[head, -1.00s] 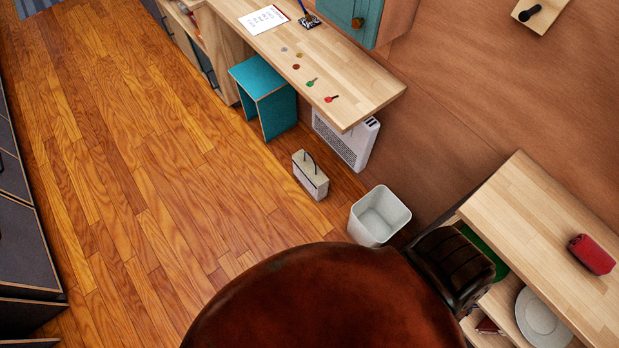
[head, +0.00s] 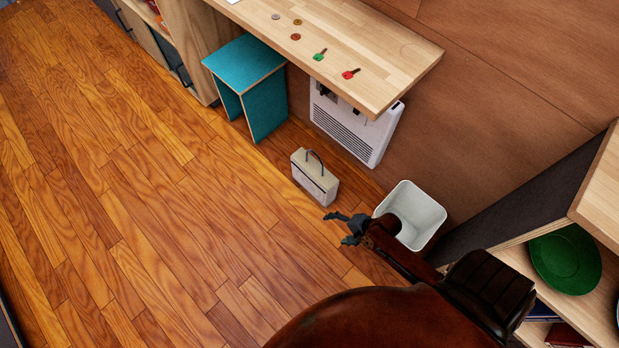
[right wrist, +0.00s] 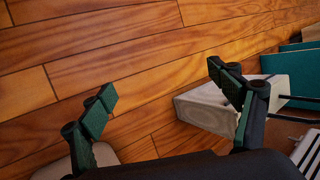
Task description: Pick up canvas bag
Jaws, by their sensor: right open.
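The canvas bag (head: 313,184) is a small cream bag with a dark arched handle. It stands on the wooden floor in front of the white heater. My right gripper (head: 340,228) is open and empty, just below and right of the bag in the head view. In the right wrist view the bag (right wrist: 200,110) lies toward the right, partly hidden behind one finger of the open gripper (right wrist: 162,84). Whether that finger touches the bag cannot be told. My left gripper is not in view.
A white bin (head: 424,205) stands right of the bag, close to my right arm. A white heater (head: 352,130) and a teal stool (head: 262,103) stand behind it, by the wooden counter (head: 375,60). The floor (head: 150,200) to the left is clear.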

